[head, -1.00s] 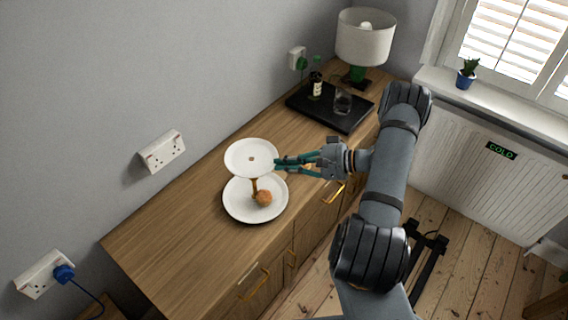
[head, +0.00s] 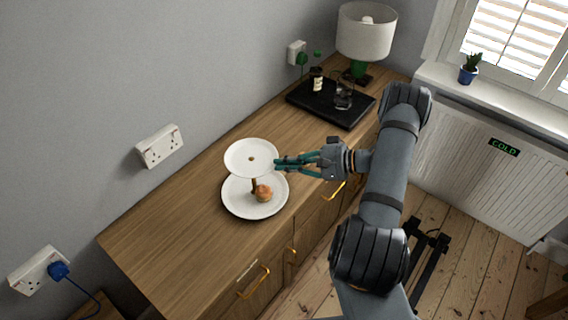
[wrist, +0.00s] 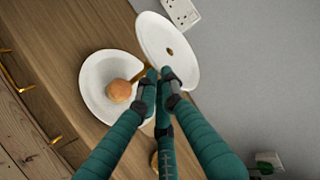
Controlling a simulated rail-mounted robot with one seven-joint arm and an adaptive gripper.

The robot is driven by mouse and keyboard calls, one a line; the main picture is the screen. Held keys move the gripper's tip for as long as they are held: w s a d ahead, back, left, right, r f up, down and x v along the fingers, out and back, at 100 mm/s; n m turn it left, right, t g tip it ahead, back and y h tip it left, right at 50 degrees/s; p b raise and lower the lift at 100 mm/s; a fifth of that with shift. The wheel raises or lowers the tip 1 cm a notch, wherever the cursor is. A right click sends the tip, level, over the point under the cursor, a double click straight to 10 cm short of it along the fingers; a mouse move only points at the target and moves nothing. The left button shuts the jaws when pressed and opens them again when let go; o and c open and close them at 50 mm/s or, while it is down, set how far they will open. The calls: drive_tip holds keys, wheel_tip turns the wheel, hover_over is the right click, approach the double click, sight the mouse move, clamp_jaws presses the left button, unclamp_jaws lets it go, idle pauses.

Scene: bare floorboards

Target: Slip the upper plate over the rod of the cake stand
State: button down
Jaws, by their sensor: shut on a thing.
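The lower plate stands on the sideboard. The brown rod (head: 254,186) rises from it and its upper part is hidden by the upper plate. I cannot tell whether the rod's tip is in the hole. A round orange-brown bun (head: 264,193) sits on the lower plate beside the rod.
The wooden sideboard (head: 165,240) is clear to the left of the stand. A black tray (head: 325,112) with a bottle (head: 317,82) and a glass (head: 343,99) lies beyond my gripper. A lamp (head: 364,35) stands at the far end. The wall runs behind.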

drive_tip(key=shift+f+b, duration=2.25)
drive_tip(key=shift+b, duration=0.05)
drive_tip(key=c, duration=1.8)
unclamp_jaws()
drive_tip(key=shift+c, duration=0.2)
drive_tip(key=shift+d, duration=0.1)
drive_tip(key=v, duration=1.2)
